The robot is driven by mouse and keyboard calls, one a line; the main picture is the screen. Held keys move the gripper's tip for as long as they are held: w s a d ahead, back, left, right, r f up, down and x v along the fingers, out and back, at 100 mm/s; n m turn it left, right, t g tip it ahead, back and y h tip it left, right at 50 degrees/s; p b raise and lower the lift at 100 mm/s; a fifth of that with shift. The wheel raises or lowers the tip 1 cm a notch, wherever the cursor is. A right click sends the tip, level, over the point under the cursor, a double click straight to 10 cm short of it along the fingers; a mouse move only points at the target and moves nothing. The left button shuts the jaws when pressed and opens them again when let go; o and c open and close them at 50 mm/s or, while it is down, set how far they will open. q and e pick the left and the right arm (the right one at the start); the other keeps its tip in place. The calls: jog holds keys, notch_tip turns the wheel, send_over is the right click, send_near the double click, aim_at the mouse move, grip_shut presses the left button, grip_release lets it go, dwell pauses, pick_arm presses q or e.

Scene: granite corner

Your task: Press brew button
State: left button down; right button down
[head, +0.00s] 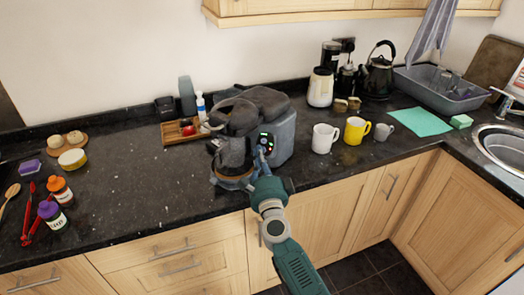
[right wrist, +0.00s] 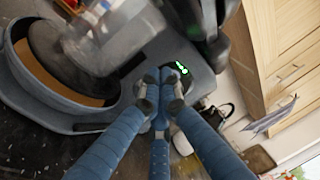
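The grey coffee machine (head: 280,128) stands on the dark counter in the middle of the head view. Its small control panel (head: 265,138) has green lights, and these lights (right wrist: 181,68) also show in the right wrist view. My right gripper (head: 262,152) is at the front of the machine, just below the lit panel. In the right wrist view its blue fingers (right wrist: 158,78) meet at the tips, shut and with nothing seen between them. The tips are close to the panel; I cannot tell whether they touch it. The brew button itself is not clearly distinguishable. My left gripper is not in view.
A white mug (head: 324,138), a yellow mug (head: 355,131) and a grey mug (head: 384,132) stand right of the machine. A wooden tray (head: 178,139) with small items is left of it. A black kettle (head: 379,76) stands behind. The counter at left centre is clear.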

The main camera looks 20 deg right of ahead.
jog(key=shift+w+d+f, duration=0.15)
jog(key=shift+w+d, duration=0.05)
dwell(0.4)
dwell(0.3)
jog(key=shift+s+a+r+p, duration=0.35)
jog(key=shift+s+a+r, duration=0.1)
jog(key=shift+s, duration=0.1)
jog(key=shift+f, duration=0.1)
jog(key=s+a+r+p, duration=0.2)
jog(key=s+p, duration=0.1)
jog(key=shift+s+a+r, duration=0.2)
jog(key=shift+a+r, duration=0.05)
jog(key=shift+a, duration=0.1)
dwell(0.5)
